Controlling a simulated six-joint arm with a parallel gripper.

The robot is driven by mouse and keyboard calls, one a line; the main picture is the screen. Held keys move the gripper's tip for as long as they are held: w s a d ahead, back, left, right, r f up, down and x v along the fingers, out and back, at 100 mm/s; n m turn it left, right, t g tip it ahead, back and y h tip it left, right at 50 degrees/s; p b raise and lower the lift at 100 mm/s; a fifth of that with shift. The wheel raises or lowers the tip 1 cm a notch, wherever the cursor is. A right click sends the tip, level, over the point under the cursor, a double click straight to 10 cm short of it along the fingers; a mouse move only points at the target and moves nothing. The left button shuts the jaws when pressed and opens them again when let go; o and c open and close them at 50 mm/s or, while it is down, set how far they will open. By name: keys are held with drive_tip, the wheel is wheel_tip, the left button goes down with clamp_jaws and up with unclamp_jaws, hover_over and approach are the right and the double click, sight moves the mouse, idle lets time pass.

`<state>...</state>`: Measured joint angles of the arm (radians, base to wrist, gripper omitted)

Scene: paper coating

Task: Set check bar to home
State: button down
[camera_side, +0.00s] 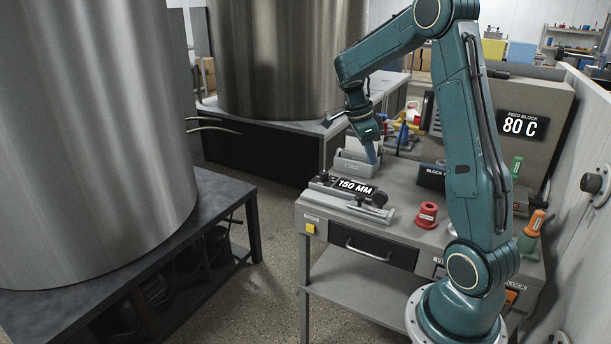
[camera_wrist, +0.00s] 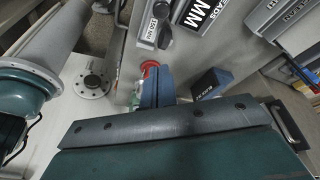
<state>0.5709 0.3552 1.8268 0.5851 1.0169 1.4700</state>
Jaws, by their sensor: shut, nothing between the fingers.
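A slide gauge (camera_side: 345,197) with a "150 MM" display lies along the front left of the grey bench, with a pale bar and a dark knob at its front right. I cannot tell for sure which part is the check bar. The gauge shows at the top of the wrist view (camera_wrist: 165,22), with its knob and a small "150 MM" tag. My gripper (camera_side: 371,156) points down above the bench, behind the gauge and in front of a grey holder (camera_side: 352,165). Its blue fingers (camera_wrist: 156,88) are together and hold nothing.
A red spool-like piece (camera_side: 427,215) stands right of the gauge. A dark block-shaped sign (camera_side: 432,176) stands behind it, and an "80 C" feed block (camera_side: 522,124) at the back right. Orange- and green-handled tools (camera_side: 533,228) stand near the right edge.

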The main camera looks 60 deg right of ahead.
drive_tip(key=shift+s+d+f+m, duration=0.25)
drive_tip(key=shift+d+f+m, duration=0.45)
drive_tip(key=shift+d+m, duration=0.15)
drive_tip(key=shift+f, duration=0.1)
hover_over(366, 205)
drive_tip(key=s+d, duration=0.2)
drive_tip(key=s, duration=0.2)
wheel_tip(366, 205, down, 10)
drive_tip(key=shift+w+a+r, duration=0.1)
drive_tip(key=shift+a+r, duration=0.05)
drive_tip(key=shift+r, duration=0.05)
drive_tip(key=shift+w+a, duration=0.3)
drive_tip(key=shift+w, duration=0.3)
drive_tip(key=shift+w+a, duration=0.25)
drive_tip(key=shift+w, duration=0.3)
drive_tip(key=shift+w+a+f, duration=0.1)
drive_tip(key=shift+w+a, duration=0.25)
drive_tip(key=shift+w, duration=0.35)
drive_tip(key=shift+w, duration=0.1)
drive_tip(key=w, duration=1.5)
drive_tip(key=shift+w, duration=0.2)
